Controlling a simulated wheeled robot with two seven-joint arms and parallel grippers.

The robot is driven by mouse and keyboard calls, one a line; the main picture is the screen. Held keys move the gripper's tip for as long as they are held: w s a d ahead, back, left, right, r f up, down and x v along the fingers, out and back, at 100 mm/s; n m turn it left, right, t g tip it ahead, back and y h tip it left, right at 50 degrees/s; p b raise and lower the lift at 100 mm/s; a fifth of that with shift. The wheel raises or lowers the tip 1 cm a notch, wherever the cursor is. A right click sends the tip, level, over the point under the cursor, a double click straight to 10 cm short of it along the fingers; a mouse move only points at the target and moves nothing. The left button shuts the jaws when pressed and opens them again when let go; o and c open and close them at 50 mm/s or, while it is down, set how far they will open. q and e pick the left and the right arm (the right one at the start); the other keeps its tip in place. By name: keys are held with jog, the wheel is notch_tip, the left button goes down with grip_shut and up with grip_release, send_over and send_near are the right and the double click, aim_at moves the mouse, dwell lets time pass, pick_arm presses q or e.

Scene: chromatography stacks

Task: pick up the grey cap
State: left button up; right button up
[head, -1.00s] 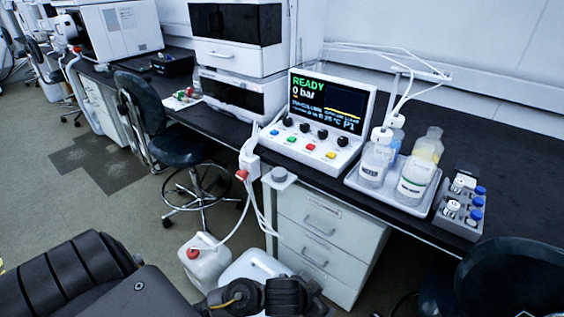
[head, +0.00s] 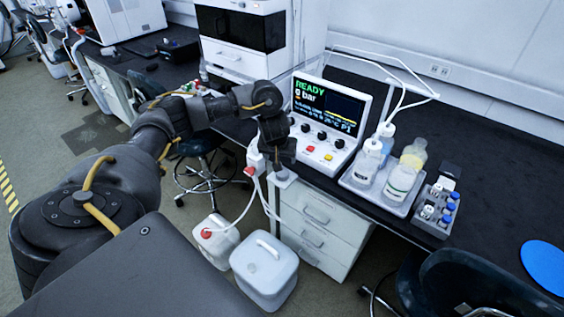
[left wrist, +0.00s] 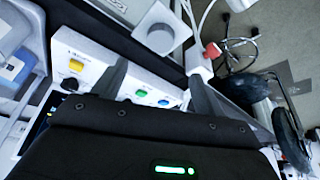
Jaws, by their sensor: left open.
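The grey cap (left wrist: 160,39) sits on a small white square holder (left wrist: 140,31) at the bench's front edge, in the upper middle of the left wrist view. In the head view the holder (head: 285,182) shows just below my left gripper (head: 281,166), which largely hides the cap. My left gripper is open and empty. In the left wrist view its two fingers (left wrist: 158,84) stand apart, with the cap ahead of the gap between them and not touching. My right gripper is not in view.
The READY console (head: 322,130) with coloured buttons stands close beside my left gripper. A bottle tray (head: 365,192) and vial rack (head: 432,215) are to its right. White tubing with a red fitting (head: 249,171) hangs left of the holder. Jugs (head: 265,270) stand on the floor below.

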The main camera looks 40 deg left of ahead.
pick_arm(q)
jog(key=b, duration=0.4)
send_over(283, 171)
jog(key=s+d, duration=0.1)
jog(key=s, duration=0.1)
notch_tip(283, 171, down, 5)
jog(key=shift+s+f, duration=0.1)
jog(key=shift+f, duration=0.1)
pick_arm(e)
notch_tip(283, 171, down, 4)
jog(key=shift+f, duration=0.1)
pick_arm(q)
jog(key=b+x, duration=0.3)
jog(key=shift+s+d+f, duration=0.15)
jog(key=shift+s+f, duration=0.05)
jog(key=shift+f, duration=0.2)
jog(key=shift+b+x, duration=0.4)
jog(key=shift+x, duration=0.4)
jog(key=shift+w+r, duration=0.1)
jog(key=shift+w, duration=0.1)
jog(key=shift+r, duration=0.15)
jog(key=c, duration=1)
jog(key=shift+c, duration=0.3)
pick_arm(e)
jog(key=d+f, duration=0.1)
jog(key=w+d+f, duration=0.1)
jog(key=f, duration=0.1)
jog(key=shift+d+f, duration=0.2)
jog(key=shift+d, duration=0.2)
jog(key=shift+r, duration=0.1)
